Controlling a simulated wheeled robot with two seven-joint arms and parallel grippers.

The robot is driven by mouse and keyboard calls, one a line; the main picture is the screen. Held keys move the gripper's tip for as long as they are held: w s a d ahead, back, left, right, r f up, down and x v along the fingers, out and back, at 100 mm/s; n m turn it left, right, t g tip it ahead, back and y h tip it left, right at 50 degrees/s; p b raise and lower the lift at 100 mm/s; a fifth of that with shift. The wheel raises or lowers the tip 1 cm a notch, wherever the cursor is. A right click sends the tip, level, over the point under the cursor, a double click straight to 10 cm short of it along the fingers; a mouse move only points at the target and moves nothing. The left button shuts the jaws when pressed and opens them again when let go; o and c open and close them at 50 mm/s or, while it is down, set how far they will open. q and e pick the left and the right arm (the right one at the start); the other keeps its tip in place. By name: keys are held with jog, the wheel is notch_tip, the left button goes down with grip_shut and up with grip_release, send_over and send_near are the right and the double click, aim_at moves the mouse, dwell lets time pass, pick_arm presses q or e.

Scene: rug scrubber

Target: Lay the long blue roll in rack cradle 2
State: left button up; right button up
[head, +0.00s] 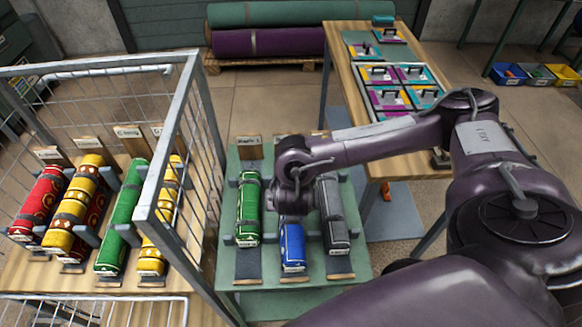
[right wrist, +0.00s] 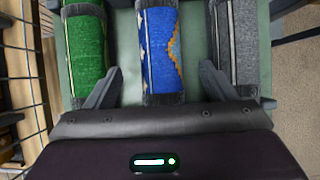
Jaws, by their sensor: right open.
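The blue roll (head: 292,248) lies between a green roll (head: 248,210) and a grey roll (head: 333,215) on a green-topped stand (head: 350,265). My right gripper (head: 291,205) is over its far part and hides that end. In the right wrist view the open fingers (right wrist: 161,70) are spread either side of the blue roll (right wrist: 160,45), with gaps to it; their height above it is unclear. Cradles with rolls also stand on the wooden table (head: 70,280) at left; their small tags are unreadable, so I cannot tell which is cradle 2. My left gripper is out of view.
A wire-mesh cage with a grey post (head: 175,130) stands between the left table and the green stand. It holds red, yellow and green rolls (head: 122,215). A wooden table (head: 345,60) with coloured panels is behind my right arm. Large rolls (head: 270,42) lie on a pallet at the back.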

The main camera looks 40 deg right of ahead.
jog(key=v, duration=0.3)
jog(key=shift+r+p, duration=0.1)
jog(key=shift+p, duration=0.25)
jog(key=shift+a, duration=0.1)
